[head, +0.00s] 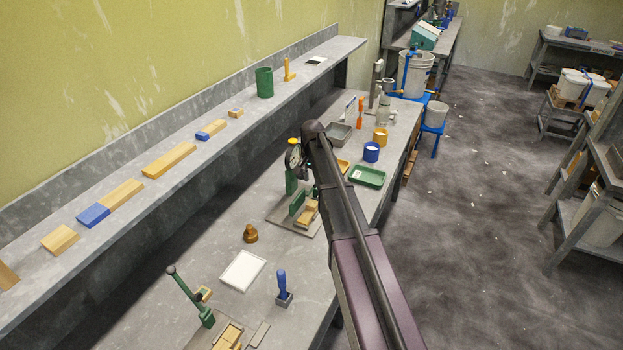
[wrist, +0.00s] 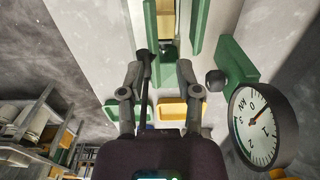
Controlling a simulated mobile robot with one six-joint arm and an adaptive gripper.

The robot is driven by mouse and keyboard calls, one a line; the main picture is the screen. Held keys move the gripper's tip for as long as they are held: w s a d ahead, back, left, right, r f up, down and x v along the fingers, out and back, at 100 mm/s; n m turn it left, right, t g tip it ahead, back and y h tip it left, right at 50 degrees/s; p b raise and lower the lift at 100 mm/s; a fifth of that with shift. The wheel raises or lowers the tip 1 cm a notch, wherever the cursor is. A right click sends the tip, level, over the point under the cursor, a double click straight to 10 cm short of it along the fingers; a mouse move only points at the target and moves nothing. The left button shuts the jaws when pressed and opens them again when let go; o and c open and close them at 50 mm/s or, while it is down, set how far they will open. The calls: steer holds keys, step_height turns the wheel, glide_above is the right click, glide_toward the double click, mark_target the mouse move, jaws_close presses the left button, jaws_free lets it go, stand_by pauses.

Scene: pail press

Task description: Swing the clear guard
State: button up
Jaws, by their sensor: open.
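I cannot make out a clear guard for certain in either view. A small green press (head: 291,184) with a round dial gauge (head: 294,157) stands on the bench, beside my arm. The dial also shows at the right of the wrist view (wrist: 263,125), close to the fingers. My gripper (wrist: 159,68) is open, its two fingers apart. A thin black rod (wrist: 146,68) shows between the fingers, nearer the left one; I cannot tell whether it touches. Beyond the fingertips are green side pieces (wrist: 199,25) and a wooden block (wrist: 166,20). In the head view my arm hides the gripper.
The bench holds a green tray (head: 367,176), a grey tray (head: 338,133), a blue cup (head: 371,152), a white tray (head: 243,270) and a green lever tool (head: 190,295). A long shelf (head: 330,48) runs behind.

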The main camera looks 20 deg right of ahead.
steer(key=shift+s+f, duration=0.1)
steer(key=c, duration=0.3)
steer(key=shift+s, duration=0.35)
jaws_close()
steer(key=s+a+n, duration=0.2)
steer(key=s, duration=0.7)
steer(key=s+a+f+n+b, duration=0.1)
steer(key=s+a+n, duration=0.2)
steer(key=s, duration=0.7)
steer(key=s+a+n+b, duration=0.1)
steer(key=s+a+n, duration=0.1)
steer(key=s, duration=0.8)
steer(key=shift+s+a+f+n, duration=0.2)
steer(key=shift+a+f+n, duration=0.15)
steer(key=shift+n, duration=0.35)
steer(key=shift+s, duration=0.1)
